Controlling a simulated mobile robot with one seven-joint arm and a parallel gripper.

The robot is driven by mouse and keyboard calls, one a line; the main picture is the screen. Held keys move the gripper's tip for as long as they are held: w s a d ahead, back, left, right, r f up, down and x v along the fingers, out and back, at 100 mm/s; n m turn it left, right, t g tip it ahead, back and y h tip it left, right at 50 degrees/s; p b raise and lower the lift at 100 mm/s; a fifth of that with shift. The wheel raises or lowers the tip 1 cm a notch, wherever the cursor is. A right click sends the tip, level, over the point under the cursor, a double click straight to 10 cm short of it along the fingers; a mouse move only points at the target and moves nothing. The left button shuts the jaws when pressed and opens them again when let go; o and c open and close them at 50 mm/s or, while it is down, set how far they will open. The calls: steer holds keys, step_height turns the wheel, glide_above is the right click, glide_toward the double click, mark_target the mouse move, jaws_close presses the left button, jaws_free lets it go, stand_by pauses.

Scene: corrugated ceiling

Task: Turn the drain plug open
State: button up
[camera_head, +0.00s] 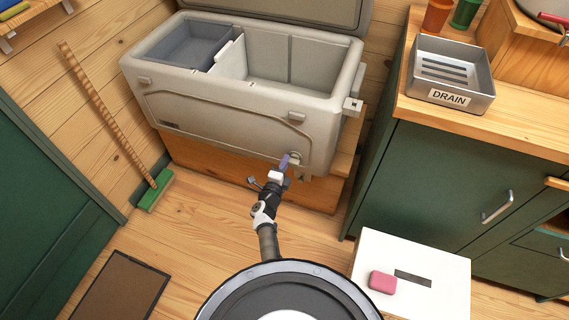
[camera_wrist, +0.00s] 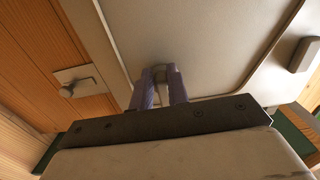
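A pale grey cooler (camera_head: 225,110) stands with its lid raised. Its small drain plug (camera_head: 295,157) is low on the front face, near the right corner. My gripper (camera_head: 285,161) reaches it from the front with purple fingers, which partly hide it. In the wrist view the two fingers of my gripper (camera_wrist: 161,82) are close together, with the small grey drain plug (camera_wrist: 160,71) between their tips. The gripper looks shut on the plug. The plug's turn position cannot be made out.
The cooler rests on a wooden base (camera_head: 327,195). A small metal fitting (camera_wrist: 75,82) is beside the fingers. A green counter cabinet (camera_head: 440,180) with a metal DRAIN tray (camera_head: 450,75) stands right. A white box (camera_head: 440,275) bears a pink block (camera_head: 382,282). A broom (camera_head: 110,120) leans left.

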steer(key=o, duration=0.5)
steer(key=shift+s+d+f+h, duration=0.15)
steer(key=shift+s+d+h, duration=0.15)
steer(key=shift+d, duration=0.25)
steer(key=shift+c, duration=0.2)
steer(key=shift+w+a, duration=0.15)
steer(key=v, duration=1.4)
steer(key=shift+o, duration=0.4)
steer(key=shift+w, duration=0.1)
